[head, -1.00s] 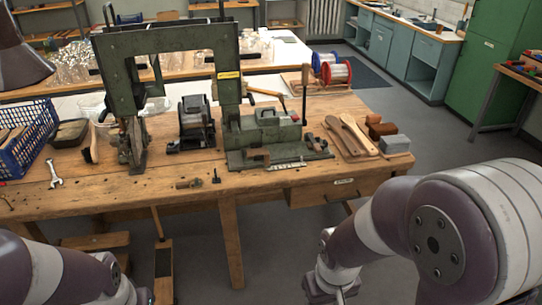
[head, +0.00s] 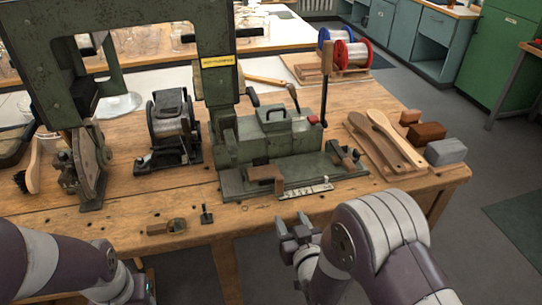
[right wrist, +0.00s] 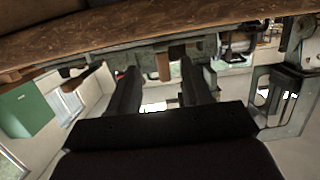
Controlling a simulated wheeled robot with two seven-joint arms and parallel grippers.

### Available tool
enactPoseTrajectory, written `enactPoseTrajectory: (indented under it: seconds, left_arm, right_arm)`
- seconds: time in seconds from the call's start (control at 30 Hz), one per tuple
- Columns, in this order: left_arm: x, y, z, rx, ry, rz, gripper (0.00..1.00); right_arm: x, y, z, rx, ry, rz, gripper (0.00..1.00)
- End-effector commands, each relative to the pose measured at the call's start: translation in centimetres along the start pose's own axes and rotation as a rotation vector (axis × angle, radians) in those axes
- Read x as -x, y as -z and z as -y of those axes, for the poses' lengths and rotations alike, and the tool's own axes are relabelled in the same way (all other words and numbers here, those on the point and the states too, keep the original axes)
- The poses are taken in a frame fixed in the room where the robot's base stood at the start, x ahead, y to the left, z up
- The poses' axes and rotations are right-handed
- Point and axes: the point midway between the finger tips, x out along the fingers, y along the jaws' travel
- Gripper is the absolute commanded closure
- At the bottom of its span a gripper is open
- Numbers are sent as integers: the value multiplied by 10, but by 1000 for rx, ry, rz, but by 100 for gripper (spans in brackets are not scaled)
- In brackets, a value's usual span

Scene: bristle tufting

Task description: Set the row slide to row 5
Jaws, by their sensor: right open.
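The green tufting machine (head: 270,136) stands on the wooden bench. At its front a low metal bed carries a brown wooden block (head: 265,174) and a pale scale strip (head: 305,190) with marks too small to read. I cannot tell for sure which part is the row slide. My right gripper (head: 295,222) is open and empty, in front of the bench edge and below the scale strip, apart from the machine. Its two dark fingers (right wrist: 160,88) show spread in the right wrist view, with the bench above them. My left arm enters at lower left; its gripper is not visible.
Two wooden paddles (head: 390,138) and small blocks (head: 428,133) lie right of the machine. A dark clamp-like device (head: 171,125) stands left of it.

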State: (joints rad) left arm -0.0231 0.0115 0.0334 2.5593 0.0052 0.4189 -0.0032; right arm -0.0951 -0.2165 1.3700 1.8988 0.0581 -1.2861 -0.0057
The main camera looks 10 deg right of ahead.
Motion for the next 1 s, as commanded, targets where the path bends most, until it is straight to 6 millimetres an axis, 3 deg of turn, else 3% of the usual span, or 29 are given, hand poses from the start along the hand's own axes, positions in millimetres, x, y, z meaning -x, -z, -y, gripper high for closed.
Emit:
enactPoseTrajectory:
  seconds: [0.1, 0.2, 0.33, 0.5, 0.7, 1.0]
  left_arm:
    - [1, 0, 0, 0, 0, 0, 57]
    - [0, 0, 0, 0, 0, 1, 57]
    - [-2, -1, 0, 0, 0, 1, 57]
    - [-6, -1, 0, 0, 0, 0, 57]
    - [-9, -2, 0, 0, 0, 1, 57]
    - [-10, -2, 0, 0, 0, 0, 57]
  right_arm:
    - [-1, 30, 0, -1, -3, -139, 51]
    - [-2, 41, -1, -1, -4, -192, 51]
    - [-20, 46, -1, -1, -5, -201, 51]
    - [-64, 54, -1, -1, -5, -200, 51]
    - [-103, 62, -1, -1, -4, -197, 51]
    - [-123, 67, -1, -1, -4, -197, 51]
